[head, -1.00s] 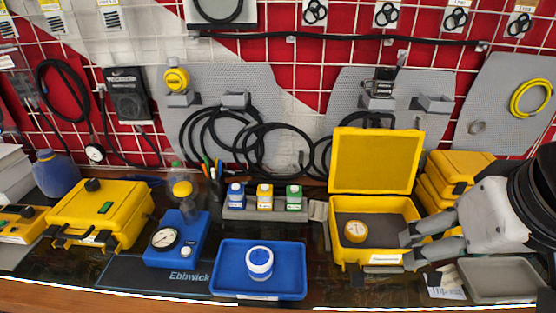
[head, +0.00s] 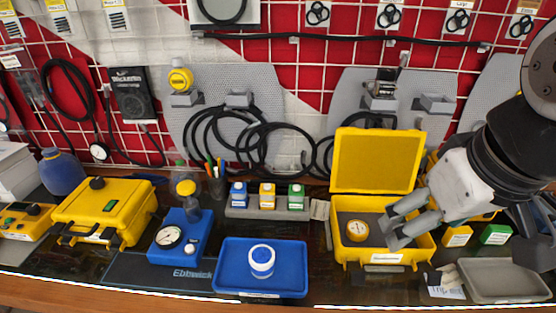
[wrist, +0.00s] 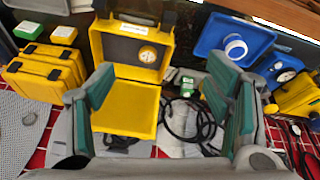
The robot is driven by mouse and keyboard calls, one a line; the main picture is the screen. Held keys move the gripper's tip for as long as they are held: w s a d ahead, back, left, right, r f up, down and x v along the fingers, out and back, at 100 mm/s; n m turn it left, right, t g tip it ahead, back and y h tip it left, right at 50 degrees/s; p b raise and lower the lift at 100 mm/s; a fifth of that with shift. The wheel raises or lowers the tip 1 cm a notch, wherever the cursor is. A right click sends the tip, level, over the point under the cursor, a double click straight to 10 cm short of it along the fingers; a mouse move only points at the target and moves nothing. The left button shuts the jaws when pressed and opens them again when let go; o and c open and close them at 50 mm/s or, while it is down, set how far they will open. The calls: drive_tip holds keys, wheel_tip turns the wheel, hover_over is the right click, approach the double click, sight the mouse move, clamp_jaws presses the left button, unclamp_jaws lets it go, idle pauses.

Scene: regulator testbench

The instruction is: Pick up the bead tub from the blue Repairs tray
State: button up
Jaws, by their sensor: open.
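The bead tub (head: 261,261) is a small white and blue round tub standing upright on the blue Repairs tray (head: 231,281) at the front middle. In the wrist view the tub (wrist: 236,47) and blue tray (wrist: 208,42) show at the upper right. My gripper (head: 395,228) is open and empty. It hangs over the right part of the open yellow case, to the right of the tub and well apart from it. In the wrist view the two green-padded fingers (wrist: 163,100) stand wide apart with nothing between them.
The open yellow case (head: 372,262) holds a yellow round gauge (head: 357,230); its raised lid (head: 375,162) stands behind. A blue gauge unit (head: 180,240) sits left of the tray. A rack (head: 240,212) of small bottles stands behind it. A grey tray (head: 505,280) lies at the right.

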drive_tip(key=w+a+n+g+p, duration=0.1)
drive_tip(key=w+a+n, duration=0.4)
drive_tip(key=w, duration=0.1)
drive_tip(key=n+g+p, duration=0.3)
drive_tip(key=n, duration=0.8)
hover_over(262, 255)
wheel_tip(262, 255, down, 14)
drive_tip(key=f, duration=0.4)
drive_tip(key=f+p, duration=0.1)
drive_tip(key=f, duration=0.3)
drive_tip(key=shift+s+d+f, duration=0.1)
drive_tip(key=shift+d+f, duration=0.1)
drive_tip(key=shift+a+f+p, duration=0.15)
drive_tip(key=shift+f+p, duration=0.2)
drive_tip(key=shift+f, duration=0.9)
drive_tip(key=shift+a+f+p, duration=0.1)
drive_tip(key=shift+f+p, duration=0.2)
drive_tip(key=shift+f, duration=0.95)
drive_tip(key=shift+c, duration=0.6)
drive_tip(key=c, duration=1.2)
